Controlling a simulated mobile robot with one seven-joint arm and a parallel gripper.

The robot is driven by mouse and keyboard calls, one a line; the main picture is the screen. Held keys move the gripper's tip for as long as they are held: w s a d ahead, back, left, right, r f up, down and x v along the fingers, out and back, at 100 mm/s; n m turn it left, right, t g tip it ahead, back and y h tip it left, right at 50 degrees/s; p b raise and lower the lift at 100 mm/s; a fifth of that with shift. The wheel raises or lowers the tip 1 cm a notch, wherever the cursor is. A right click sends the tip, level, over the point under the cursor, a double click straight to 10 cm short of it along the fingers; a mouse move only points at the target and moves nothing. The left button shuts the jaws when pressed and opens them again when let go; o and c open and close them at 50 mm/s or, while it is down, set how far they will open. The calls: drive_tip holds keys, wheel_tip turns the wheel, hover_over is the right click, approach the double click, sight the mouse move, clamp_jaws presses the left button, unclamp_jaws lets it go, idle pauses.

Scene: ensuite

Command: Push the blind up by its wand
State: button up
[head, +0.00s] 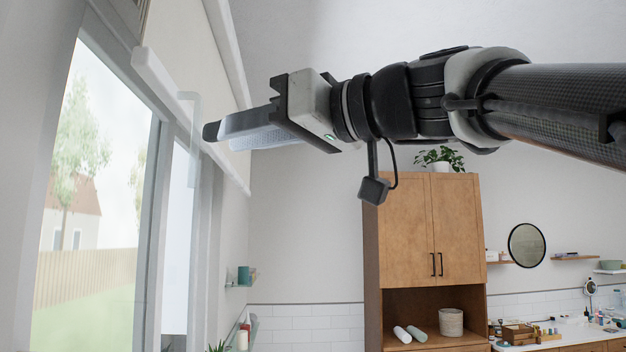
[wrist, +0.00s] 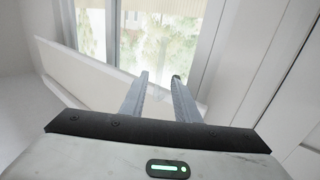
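The blind's white bottom rail (head: 163,87) runs slanting across the upper part of the window in the head view. It also crosses the wrist view (wrist: 85,70) from the left toward my fingers. A pale, translucent upright wand (head: 194,150) hangs near the rail, in front of the window frame. My gripper (head: 211,131) points left, with its dark fingertips just right of the wand in the head view. Whether they touch it, I cannot tell. In the wrist view my two fingers (wrist: 159,77) stand apart with a gap between them.
The window (head: 95,190) fills the left side. Small shelves (head: 240,285) are on the wall beyond it. A tall wooden cabinet (head: 450,230) with a plant on top stands below my arm. A counter with several small items is at the lower right.

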drive_tip(key=shift+b+v, duration=0.3)
drive_tip(key=shift+v, duration=2.45)
